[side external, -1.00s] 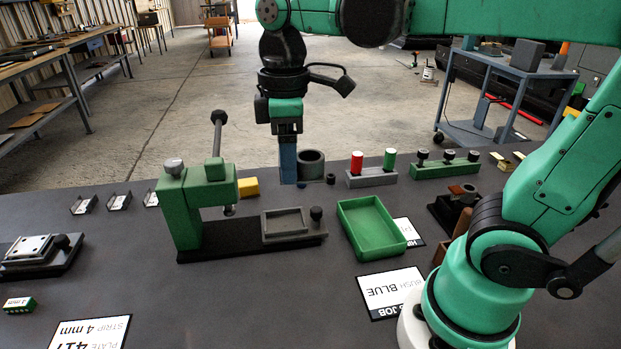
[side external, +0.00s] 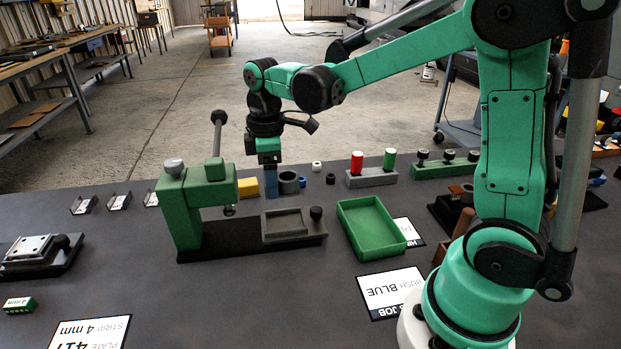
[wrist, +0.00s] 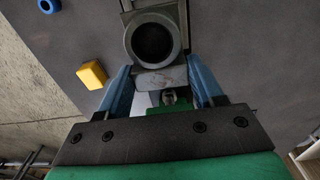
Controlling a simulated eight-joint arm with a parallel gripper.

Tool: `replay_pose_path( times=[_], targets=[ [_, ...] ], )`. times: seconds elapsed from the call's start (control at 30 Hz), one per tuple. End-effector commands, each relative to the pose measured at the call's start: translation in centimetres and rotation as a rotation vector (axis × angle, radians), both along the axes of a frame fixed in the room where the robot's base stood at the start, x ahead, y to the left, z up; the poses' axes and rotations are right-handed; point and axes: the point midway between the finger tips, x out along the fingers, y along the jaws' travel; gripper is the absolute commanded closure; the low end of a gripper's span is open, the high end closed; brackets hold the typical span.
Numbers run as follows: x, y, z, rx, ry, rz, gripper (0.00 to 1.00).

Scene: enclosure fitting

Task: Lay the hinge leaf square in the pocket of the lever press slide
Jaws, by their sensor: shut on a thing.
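My gripper (side external: 270,180) is beyond the lever press (side external: 195,205), between its green head and the small bushes. Its blue fingers show in the wrist view (wrist: 159,76), shut on a grey metal part with a thick round eye, which I take as the hinge leaf (wrist: 172,75). The eye sticks out to the right of the fingers in the side view (side external: 289,187). Whether the leaf touches the table I cannot tell. The press slide (side external: 312,238) lies nearer the camera, with an empty rectangular pocket (side external: 284,222) and a dark knob at its right.
A yellow block (side external: 248,187) stands close left of my gripper. White, blue (side external: 302,181) and black bushes stand to its right. A green tray (side external: 372,230) is right of the slide. The press lever (side external: 218,130) rises tall.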

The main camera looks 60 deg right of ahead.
Motion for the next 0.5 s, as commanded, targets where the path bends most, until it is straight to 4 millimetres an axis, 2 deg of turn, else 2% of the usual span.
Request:
replay_pose_path(
  times=[0.5],
  targets=[
    [0.0,0.0,-4.5,0.0,0.0,0.0,1.0]
  ],
)
